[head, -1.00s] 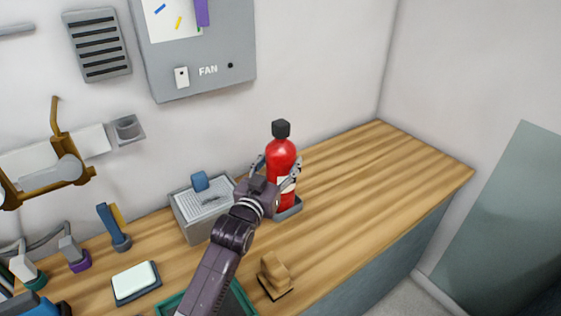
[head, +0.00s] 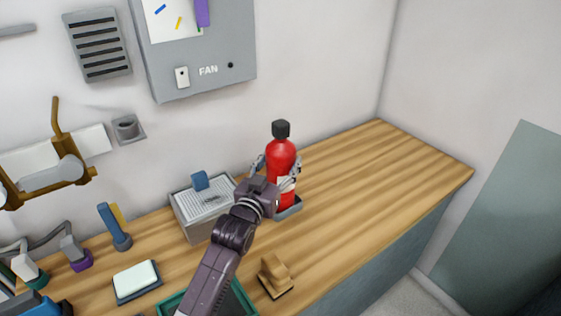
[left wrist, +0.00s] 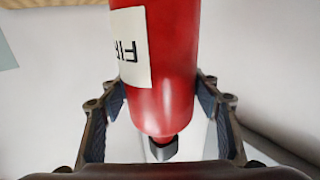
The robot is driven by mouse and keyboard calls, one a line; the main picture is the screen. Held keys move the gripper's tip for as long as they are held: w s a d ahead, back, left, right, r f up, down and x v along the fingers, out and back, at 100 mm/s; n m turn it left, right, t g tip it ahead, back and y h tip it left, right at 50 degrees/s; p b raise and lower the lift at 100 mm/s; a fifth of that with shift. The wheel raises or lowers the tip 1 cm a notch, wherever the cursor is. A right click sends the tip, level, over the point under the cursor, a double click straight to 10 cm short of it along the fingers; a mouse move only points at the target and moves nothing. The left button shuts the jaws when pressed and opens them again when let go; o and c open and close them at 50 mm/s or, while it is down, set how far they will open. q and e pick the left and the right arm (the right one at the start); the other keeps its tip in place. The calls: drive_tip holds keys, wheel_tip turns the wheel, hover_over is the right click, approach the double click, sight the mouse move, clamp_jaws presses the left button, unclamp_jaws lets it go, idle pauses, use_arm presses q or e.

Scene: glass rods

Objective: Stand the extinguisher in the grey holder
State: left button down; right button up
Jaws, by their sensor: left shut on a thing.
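The red extinguisher (head: 281,158) with its black top stands upright at the back of the wooden counter. My left gripper (head: 277,174) is around its body, one finger on each side. In the left wrist view the extinguisher (left wrist: 170,60) with its white label lies between the two fingers (left wrist: 165,112) of this gripper. The grey holder (head: 290,211) shows as a low tray at the extinguisher's foot. The extinguisher's base appears to be in or just over it; my gripper partly hides the contact. My right gripper is in no view.
A grey box with a blue knob (head: 200,181) stands left of the holder. A wooden block (head: 275,271) and a green-rimmed tray (head: 245,303) are in front. A grey FAN panel (head: 200,75) hangs on the wall. The counter to the right (head: 380,175) is clear.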

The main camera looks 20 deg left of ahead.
sight(275, 173)
use_arm(q)
drive_tip(key=shift+f+b, duration=0.25)
drive_tip(key=shift+b, duration=0.05)
idle(0.4)
drive_tip(key=c, duration=1)
unclamp_jaws()
drive_tip(key=shift+s+f, duration=0.1)
drive_tip(key=shift+f, duration=0.4)
drive_tip(key=shift+s+r+p, duration=0.2)
drive_tip(key=shift+s+p, duration=0.5)
drive_tip(key=shift+s, duration=0.45)
drive_tip(key=shift+s+a+p, duration=0.15)
drive_tip(key=shift+s+p, duration=0.35)
drive_tip(key=shift+s, duration=0.45)
drive_tip(key=shift+s+a+p, duration=0.15)
drive_tip(key=shift+s+p, duration=0.75)
drive_tip(key=shift+s, duration=1.1)
drive_tip(key=shift+s+a+p, duration=0.1)
drive_tip(key=shift+s+p, duration=0.3)
drive_tip(key=shift+s, duration=0.95)
